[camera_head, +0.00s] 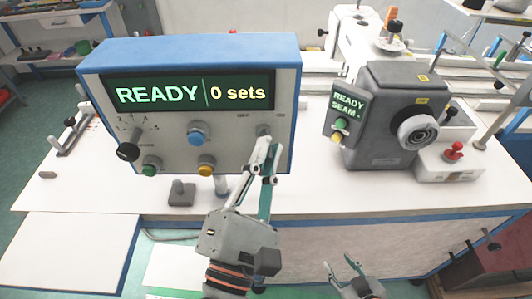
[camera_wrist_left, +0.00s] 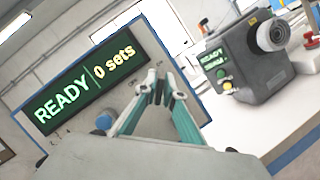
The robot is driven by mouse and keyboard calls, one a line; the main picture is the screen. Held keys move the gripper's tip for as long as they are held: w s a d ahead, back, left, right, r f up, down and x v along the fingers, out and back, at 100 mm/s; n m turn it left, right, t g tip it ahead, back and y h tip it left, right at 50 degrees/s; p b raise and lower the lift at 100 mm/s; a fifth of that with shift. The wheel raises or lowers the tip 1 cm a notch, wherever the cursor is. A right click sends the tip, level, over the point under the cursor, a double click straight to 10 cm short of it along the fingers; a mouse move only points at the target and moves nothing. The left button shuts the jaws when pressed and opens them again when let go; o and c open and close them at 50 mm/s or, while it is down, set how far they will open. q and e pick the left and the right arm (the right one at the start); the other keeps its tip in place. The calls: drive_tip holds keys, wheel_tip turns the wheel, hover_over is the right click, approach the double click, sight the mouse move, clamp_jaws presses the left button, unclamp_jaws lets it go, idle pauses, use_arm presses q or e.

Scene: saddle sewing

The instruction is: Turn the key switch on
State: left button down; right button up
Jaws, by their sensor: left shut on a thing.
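The key switch (camera_head: 264,130) is at the right side of the control box's grey front panel (camera_head: 225,150), below small OFF and ON labels. My left gripper (camera_head: 266,146) reaches up to it from below and is shut on it. The fingers hide most of the key, so its exact angle cannot be told. In the left wrist view the fingertips (camera_wrist_left: 164,86) are close together against the panel. The box display (camera_head: 190,93) reads "READY" and "0 sets". My right gripper (camera_head: 340,268) is open and empty at the bottom, below the table edge.
The panel also has a blue knob (camera_head: 198,132), a black dial (camera_head: 128,152), a green button (camera_head: 151,166) and a yellow button (camera_head: 206,164). A grey sewing machine unit (camera_head: 390,110) stands to the right, with a red-topped switch (camera_head: 455,150) beside it. The white table front is mostly clear.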

use_arm(q)
drive_tip(key=c, duration=2.2)
unclamp_jaws()
drive_tip(key=shift+w, duration=0.1)
drive_tip(key=shift+c, duration=0.2)
drive_tip(key=shift+n, duration=0.3)
